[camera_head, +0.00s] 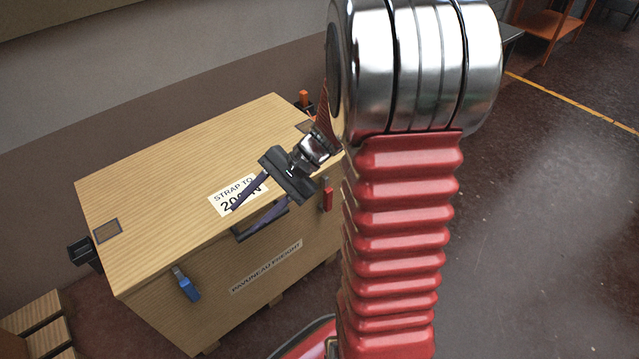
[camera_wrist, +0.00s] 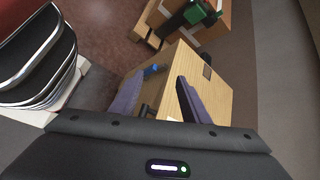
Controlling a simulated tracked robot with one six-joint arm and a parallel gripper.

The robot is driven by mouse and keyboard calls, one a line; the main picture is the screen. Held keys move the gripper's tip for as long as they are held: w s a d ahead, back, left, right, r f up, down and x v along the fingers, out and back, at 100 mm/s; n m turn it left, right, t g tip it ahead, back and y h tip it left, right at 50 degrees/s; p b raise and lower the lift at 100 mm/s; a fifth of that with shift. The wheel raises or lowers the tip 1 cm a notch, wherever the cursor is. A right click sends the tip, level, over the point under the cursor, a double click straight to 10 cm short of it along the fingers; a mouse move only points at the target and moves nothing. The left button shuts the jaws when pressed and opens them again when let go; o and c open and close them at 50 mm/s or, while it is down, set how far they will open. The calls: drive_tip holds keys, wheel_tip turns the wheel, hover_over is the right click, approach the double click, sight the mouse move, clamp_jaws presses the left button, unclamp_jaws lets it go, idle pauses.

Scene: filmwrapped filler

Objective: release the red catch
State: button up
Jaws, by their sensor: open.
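The red catch (camera_head: 328,200) hangs on the long side of a wooden crate (camera_head: 170,190), near its right end and close beside my arm in the head view. It does not show in the wrist view. My gripper (camera_head: 240,221) is open and empty, over the crate's near top edge by the white "STRAP TO" label (camera_head: 222,197), to the left of the red catch. In the wrist view my gripper's two fingers (camera_wrist: 158,88) stand apart with the crate (camera_wrist: 215,95) beyond them. My arm hides part of the crate's right end.
A blue catch (camera_head: 186,285) is on the crate's same side, further left; it also shows in the wrist view (camera_wrist: 153,70). An orange catch (camera_head: 304,97) is at the far right end, a black fitting (camera_head: 83,252) at the left end. Open floor (camera_head: 540,220) lies right of my arm.

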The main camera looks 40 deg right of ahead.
drive_tip(key=w+d+f+m+t+y, duration=0.2)
drive_tip(key=w+d+f+m+t, duration=0.25)
drive_tip(key=d, duration=0.35)
drive_tip(key=m+t+h, duration=1.1)
drive_tip(key=m, duration=0.8)
approach(331, 194)
drive_tip(key=s, duration=0.2)
drive_tip(key=shift+s+a+r, duration=0.1)
drive_tip(key=shift+s+r, duration=0.05)
drive_tip(key=shift+s, duration=0.1)
drive_tip(key=shift+w, duration=0.1)
drive_tip(key=shift+n, duration=0.25)
drive_tip(key=w, duration=1.3)
drive_tip(key=shift+w+a, duration=0.25)
drive_tip(key=shift+w, duration=0.05)
drive_tip(key=shift+c, duration=0.4)
